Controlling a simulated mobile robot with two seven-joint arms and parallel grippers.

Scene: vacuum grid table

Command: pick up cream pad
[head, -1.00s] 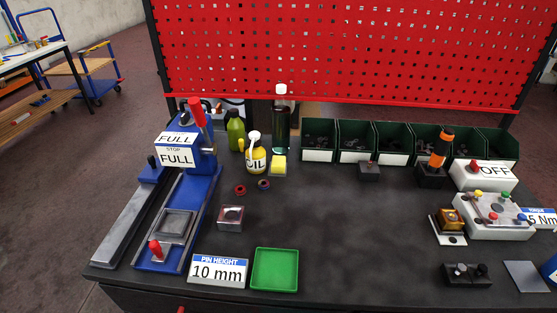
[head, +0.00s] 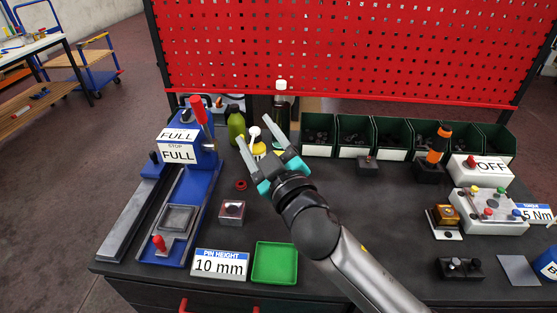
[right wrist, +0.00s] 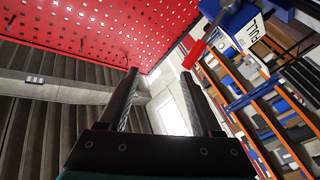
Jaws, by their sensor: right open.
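My right gripper (head: 255,132) is open and empty, with its arm reaching in from the lower right. It is above the back of the table, in front of the oil bottle (head: 257,150). In the right wrist view its two fingers (right wrist: 158,80) stand apart with nothing between them. No pad shows clearly now. A small pale yellow block, perhaps the cream pad, stood right of the oil bottle earlier; that spot is now mostly behind my gripper. My left gripper is out of view.
A blue press (head: 185,190) stands at the left, with a green bottle (head: 236,125) behind. A green tray (head: 275,263) and a small clear-topped box (head: 231,212) lie in front. Dark green bins (head: 354,137) line the back.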

